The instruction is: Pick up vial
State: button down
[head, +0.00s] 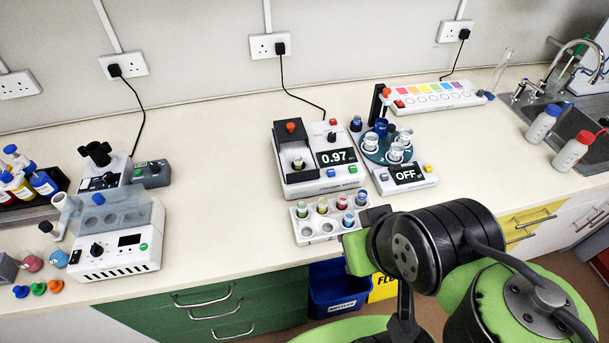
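A white rack (316,238) stands near the front edge of the bench, just beyond my arm. It holds several small vials, among them a yellow-capped vial (322,206), a red-capped vial (342,202) and blue-capped vials (361,198). Some front holes are empty. Another vial (298,162) sits in the white device behind the rack. Which vial is meant cannot be told. My arm comes in from the lower right and covers the rack's right front corner. My gripper's fingers cannot be made out, and nothing is seen held.
The white device (325,183) reads 0.97; a round-topped device (408,188) reads OFF. A white instrument (118,262) and a microscope-like device (98,168) stand left. Bottles (542,122) stand by the sink at right. The bench between the left instrument and rack is clear.

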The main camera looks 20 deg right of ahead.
aim_at(298, 159)
jog(key=j, duration=0.65)
jog(key=i+j, duration=0.15)
jog(key=j, duration=0.5)
